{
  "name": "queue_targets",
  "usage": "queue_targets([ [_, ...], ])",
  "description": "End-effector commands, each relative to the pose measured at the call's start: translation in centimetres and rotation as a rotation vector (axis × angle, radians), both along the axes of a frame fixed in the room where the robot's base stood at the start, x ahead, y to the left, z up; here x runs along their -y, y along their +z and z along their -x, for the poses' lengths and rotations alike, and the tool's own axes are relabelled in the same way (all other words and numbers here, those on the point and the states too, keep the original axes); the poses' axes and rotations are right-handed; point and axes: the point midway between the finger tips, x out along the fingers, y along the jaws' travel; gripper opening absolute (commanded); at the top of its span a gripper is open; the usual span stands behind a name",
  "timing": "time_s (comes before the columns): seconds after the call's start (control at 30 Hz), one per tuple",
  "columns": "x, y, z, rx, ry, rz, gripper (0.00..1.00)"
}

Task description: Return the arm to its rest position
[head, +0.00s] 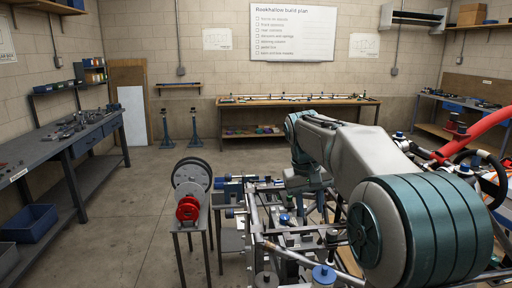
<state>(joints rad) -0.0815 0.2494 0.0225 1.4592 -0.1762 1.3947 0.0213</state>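My arm (365,155) reaches from the lower right toward the middle of the head view. It bends at a teal joint near the centre, and a further link goes down over the tube chassis (262,222). My gripper cannot be made out; the far end of the arm is lost behind its own links and among the chassis parts. Whether it holds anything does not show.
A small stand (190,225) with a red-and-grey wheel part (187,208) is left of the chassis. A long workbench (98,130) lines the left wall; a wooden bench (300,101) stands at the back. Red tubing (475,133) is at right. The left-centre floor is clear.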

Motion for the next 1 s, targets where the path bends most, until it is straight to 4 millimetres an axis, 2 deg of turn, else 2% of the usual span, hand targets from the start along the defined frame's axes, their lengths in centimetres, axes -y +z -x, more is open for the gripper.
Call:
queue_targets([
  [0.17, 0.4, 0.0, 3.1, 0.025, -0.003, -0.021, 0.34],
  [0.27, 0.7, -0.2, 5.5, 0.043, -0.007, -0.039, 0.34],
  [0.37, 1.0, -0.8, 8.8, 0.069, -0.013, -0.061, 0.34],
  [0.57, 1.4, -3.2, 15.9, 0.128, -0.032, -0.111, 0.34],
  [0.7, 1.5, -5.7, 20.6, 0.168, -0.049, -0.141, 0.34],
  [0.83, 1.4, -7.9, 23.9, 0.196, -0.064, -0.164, 0.34],
  [1.0, 1.4, -9.7, 26.1, 0.216, -0.076, -0.178, 0.34],
])
